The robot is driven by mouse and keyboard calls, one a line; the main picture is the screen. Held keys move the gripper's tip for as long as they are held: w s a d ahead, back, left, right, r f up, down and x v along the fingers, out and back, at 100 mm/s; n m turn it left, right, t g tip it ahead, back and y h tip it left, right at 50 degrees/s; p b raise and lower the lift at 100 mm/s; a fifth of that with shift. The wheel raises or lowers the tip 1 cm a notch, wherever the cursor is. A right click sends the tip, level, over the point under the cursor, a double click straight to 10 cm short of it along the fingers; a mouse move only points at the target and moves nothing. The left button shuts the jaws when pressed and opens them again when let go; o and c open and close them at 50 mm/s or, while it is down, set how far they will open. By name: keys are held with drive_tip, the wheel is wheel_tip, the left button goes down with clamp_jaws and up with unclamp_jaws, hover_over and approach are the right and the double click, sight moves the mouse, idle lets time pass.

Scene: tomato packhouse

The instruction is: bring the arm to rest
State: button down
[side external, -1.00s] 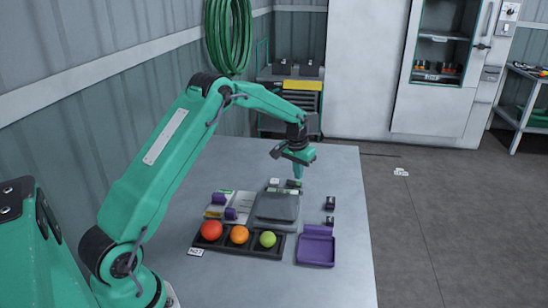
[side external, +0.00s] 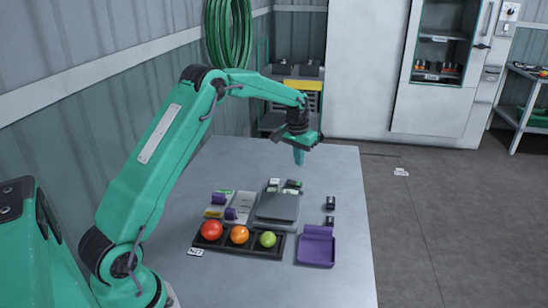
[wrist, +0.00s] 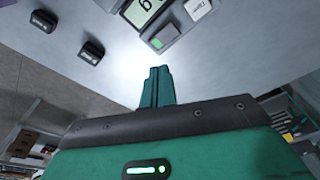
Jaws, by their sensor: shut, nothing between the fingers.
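My gripper (side external: 299,157) hangs over the far part of the grey table (side external: 335,180), above the items and apart from them. Its green fingers are together with nothing between them, and they also show shut in the wrist view (wrist: 157,85). My arm reaches out from the left, bent at the elbow.
A black tray (side external: 254,251) holds a red, an orange and a green tomato. Beside it are a grey scale (side external: 279,205), a purple tray (side external: 316,248) and small black blocks (side external: 330,203). A white cabinet (side external: 365,75) stands behind.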

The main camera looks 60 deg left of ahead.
idle(0.3)
drive_tip(key=s+d+r+m+t, duration=0.1)
drive_tip(key=s+d+r, duration=0.5)
drive_tip(key=s+r, duration=0.15)
drive_tip(key=s+d+r+t, duration=0.1)
drive_tip(key=s+d+r, duration=0.55)
drive_tip(key=r, duration=0.25)
drive_tip(key=s+d+f+m+t, duration=0.1)
drive_tip(key=s+d, duration=0.2)
drive_tip(key=s, duration=0.7)
drive_tip(key=s+d+m, duration=0.1)
drive_tip(key=s+d, duration=0.2)
drive_tip(key=s, duration=0.8)
drive_tip(key=shift+f+t+h, duration=0.3)
drive_tip(key=shift+f+t, duration=0.05)
drive_tip(key=shift+t, duration=0.05)
